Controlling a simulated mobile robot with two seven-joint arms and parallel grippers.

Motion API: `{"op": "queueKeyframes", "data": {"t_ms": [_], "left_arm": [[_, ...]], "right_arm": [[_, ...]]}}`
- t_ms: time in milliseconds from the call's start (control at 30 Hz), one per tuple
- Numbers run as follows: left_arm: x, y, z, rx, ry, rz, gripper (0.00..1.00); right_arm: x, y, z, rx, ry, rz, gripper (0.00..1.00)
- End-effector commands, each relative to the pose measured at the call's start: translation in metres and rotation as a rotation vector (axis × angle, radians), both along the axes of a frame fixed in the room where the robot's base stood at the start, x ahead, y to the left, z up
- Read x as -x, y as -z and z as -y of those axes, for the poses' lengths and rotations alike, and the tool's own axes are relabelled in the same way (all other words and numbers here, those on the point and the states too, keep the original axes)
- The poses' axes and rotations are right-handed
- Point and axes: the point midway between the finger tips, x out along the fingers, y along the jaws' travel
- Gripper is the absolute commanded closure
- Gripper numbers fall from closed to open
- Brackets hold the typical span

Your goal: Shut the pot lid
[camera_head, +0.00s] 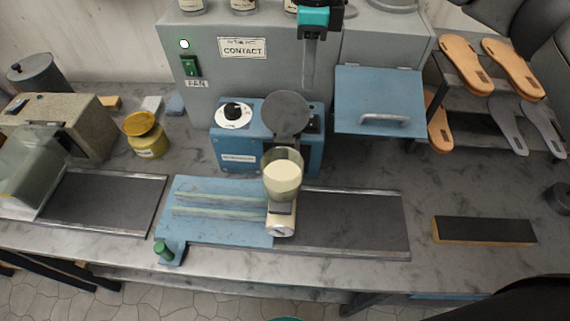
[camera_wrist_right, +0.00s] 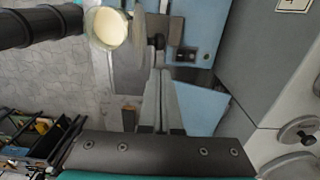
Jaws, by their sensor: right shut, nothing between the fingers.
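The pot (camera_head: 284,174) is a clear vessel with cream-coloured contents, on a pale base at the edge of a blue plate. Its round dark grey lid (camera_head: 286,114) stands raised behind the pot's mouth, so the pot is open. The pot (camera_wrist_right: 107,28) and the lid (camera_wrist_right: 157,27) also show at the top of the right wrist view. My right gripper (camera_head: 309,85) points down, just above and to the right of the lid in the head view. Its narrow fingers (camera_wrist_right: 160,73) are together and empty; I cannot tell how far they are from the lid. My left gripper is not in view.
A blue box with a dial (camera_head: 235,115) stands behind the pot. A blue flap with a handle (camera_head: 379,102) juts from the grey cabinet (camera_head: 219,83) at right. A yellow jar (camera_head: 146,137) stands left. The dark belt surface (camera_head: 350,220) right of the pot is clear.

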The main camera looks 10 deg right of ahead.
Motion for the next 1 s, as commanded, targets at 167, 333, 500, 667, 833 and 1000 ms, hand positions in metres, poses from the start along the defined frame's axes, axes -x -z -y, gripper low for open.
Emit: {"op": "queueKeyframes", "data": {"t_ms": [167, 333, 500, 667, 833, 1000], "left_arm": [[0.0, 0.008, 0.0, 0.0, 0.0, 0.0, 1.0], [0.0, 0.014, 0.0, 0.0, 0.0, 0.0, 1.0], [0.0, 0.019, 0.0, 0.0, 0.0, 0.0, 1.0], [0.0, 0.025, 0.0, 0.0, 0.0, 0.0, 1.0], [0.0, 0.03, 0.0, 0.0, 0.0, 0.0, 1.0], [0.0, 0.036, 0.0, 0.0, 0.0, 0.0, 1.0]], "right_arm": [[0.0, 0.009, 0.0, 0.0, 0.0, 0.0, 1.0], [0.0, 0.016, 0.0, 0.0, 0.0, 0.0, 1.0], [0.0, 0.023, 0.0, 0.0, 0.0, -0.001, 1.0], [0.0, 0.029, 0.0, -0.001, 0.0, -0.001, 1.0], [0.0, 0.036, 0.0, 0.0, 0.0, 0.0, 1.0], [0.0, 0.043, 0.0, 0.0, 0.0, 0.0, 1.0]]}}
